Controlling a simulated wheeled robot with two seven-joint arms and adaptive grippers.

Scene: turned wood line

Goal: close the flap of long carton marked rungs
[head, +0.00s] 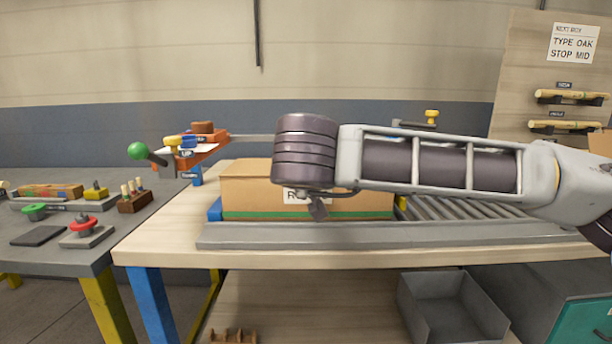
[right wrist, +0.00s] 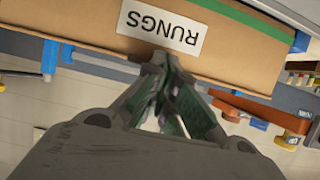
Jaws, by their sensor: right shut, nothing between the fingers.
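The long carton (head: 240,193) is brown with a green stripe low on its front and stands on the wooden bench. My right arm crosses in front of it and hides much of its top and middle. Its white label (right wrist: 160,27) reads RUNGS, upside down in the right wrist view. I cannot tell how the flap stands. My right gripper (right wrist: 163,60) is shut and empty, its tips overlapping the carton's edge beside the label; I cannot tell if they touch. In the head view this gripper (head: 318,208) shows small before the label. My left gripper is not in view.
A grey rail (head: 400,235) runs along the bench front, with a roller conveyor (head: 470,205) right of the carton. An orange clamp-like fixture with a green knob (head: 137,151) stands at left. A grey bin (head: 450,305) sits below. The bench's front left corner is clear.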

